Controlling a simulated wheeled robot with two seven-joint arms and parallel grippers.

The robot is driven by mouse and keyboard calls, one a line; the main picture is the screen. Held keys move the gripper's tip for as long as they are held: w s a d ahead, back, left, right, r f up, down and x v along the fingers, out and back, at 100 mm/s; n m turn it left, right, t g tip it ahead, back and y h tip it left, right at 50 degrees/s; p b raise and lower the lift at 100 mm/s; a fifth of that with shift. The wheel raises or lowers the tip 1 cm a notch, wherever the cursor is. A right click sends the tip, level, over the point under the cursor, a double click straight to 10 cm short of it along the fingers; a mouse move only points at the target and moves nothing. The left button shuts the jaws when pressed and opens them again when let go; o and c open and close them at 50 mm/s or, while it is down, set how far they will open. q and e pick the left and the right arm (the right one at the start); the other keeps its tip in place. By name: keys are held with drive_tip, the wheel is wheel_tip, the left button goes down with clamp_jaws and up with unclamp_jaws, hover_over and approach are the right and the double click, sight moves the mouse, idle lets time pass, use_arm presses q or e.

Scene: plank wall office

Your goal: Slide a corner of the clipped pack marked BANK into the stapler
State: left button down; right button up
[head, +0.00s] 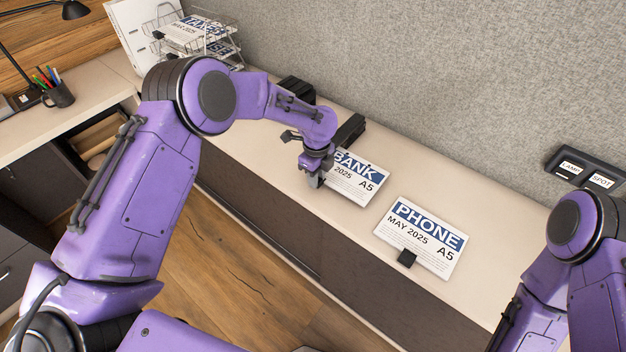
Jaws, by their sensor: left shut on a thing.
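The pack marked BANK (357,182) is a white A5 sheet pack with a blue header, dated 2025, at the counter's front edge. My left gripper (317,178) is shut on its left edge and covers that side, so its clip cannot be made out. A long black device (349,130), which looks like the stapler, is just behind the pack's far edge, partly hidden by my left wrist. I cannot tell whether a corner of the pack is inside it. My right arm comes in at the lower right, with its gripper out of view.
The PHONE pack (425,232) with a black clip (407,258) lies to the right. Another black object (297,90) stands behind my left arm. A wire tray (205,40) holds packs at the back left. A LAMP/SPOT switch panel (586,170) is at the right.

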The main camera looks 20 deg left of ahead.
use_arm(q)
drive_tip(key=c, duration=0.9)
unclamp_jaws()
drive_tip(key=shift+s, duration=0.1)
drive_tip(key=shift+o, duration=0.2)
wheel_tip(320, 180, up, 10)
drive_tip(key=b, duration=0.1)
drive_tip(key=shift+r, duration=0.2)
